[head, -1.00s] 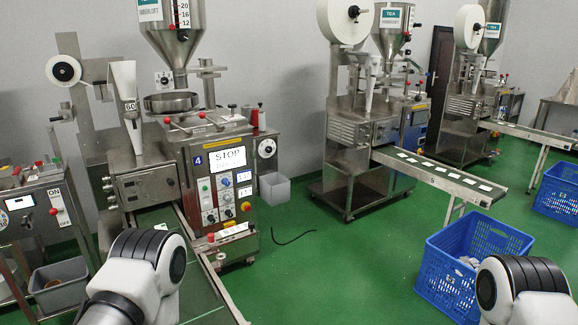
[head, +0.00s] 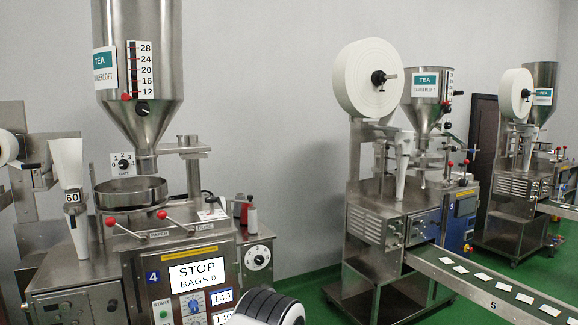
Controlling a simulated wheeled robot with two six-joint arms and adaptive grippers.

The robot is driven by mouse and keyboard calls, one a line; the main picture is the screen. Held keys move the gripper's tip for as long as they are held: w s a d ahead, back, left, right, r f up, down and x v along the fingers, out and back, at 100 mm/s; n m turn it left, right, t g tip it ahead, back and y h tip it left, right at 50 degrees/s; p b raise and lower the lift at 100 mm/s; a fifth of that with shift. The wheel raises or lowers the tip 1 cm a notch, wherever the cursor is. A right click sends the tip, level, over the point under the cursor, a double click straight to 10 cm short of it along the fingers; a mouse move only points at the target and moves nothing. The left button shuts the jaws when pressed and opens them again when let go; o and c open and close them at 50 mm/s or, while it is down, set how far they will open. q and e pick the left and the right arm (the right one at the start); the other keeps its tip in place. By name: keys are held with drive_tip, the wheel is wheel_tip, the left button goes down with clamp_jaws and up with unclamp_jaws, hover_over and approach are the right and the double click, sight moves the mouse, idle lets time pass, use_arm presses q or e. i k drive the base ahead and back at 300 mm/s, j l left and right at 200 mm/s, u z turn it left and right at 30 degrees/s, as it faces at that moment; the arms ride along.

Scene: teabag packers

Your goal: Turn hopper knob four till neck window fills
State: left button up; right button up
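The machine labelled 4 (head: 185,250) stands at the left, with a STOP screen (head: 198,274) reading BAGS 0. Its steel hopper (head: 118,112) has a level scale (head: 140,68) with a red marker near 12. A black knob (head: 142,109) sits below the scale. A small GATE dial (head: 122,164) with a black knob and numbers is in front of the hopper's lower neck (head: 147,163). I cannot make out a window or tea in the neck. Part of my arm shows at the bottom. Neither gripper is in view.
Green floor shows between machines.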

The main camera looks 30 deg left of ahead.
sight(142, 110)
drive_tip(key=i+u, duration=0.15)
drive_tip(key=i, duration=0.4)
drive_tip(key=i+l+u, duration=0.2)
drive_tip(key=i, duration=0.3)
drive_tip(key=i+l+u, duration=0.15)
drive_tip(key=i, duration=0.4)
drive_tip(key=i+u, duration=0.15)
drive_tip(key=u, duration=0.3)
drive_tip(key=i+l+u, duration=0.1)
drive_tip(key=u, duration=0.3)
drive_tip(key=i+l+u, duration=0.1)
drive_tip(key=u, duration=0.35)
drive_tip(key=i+l+u, duration=0.1)
drive_tip(key=u, duration=0.3)
drive_tip(key=l+u, duration=0.25)
drive_tip(key=u, duration=0.2)
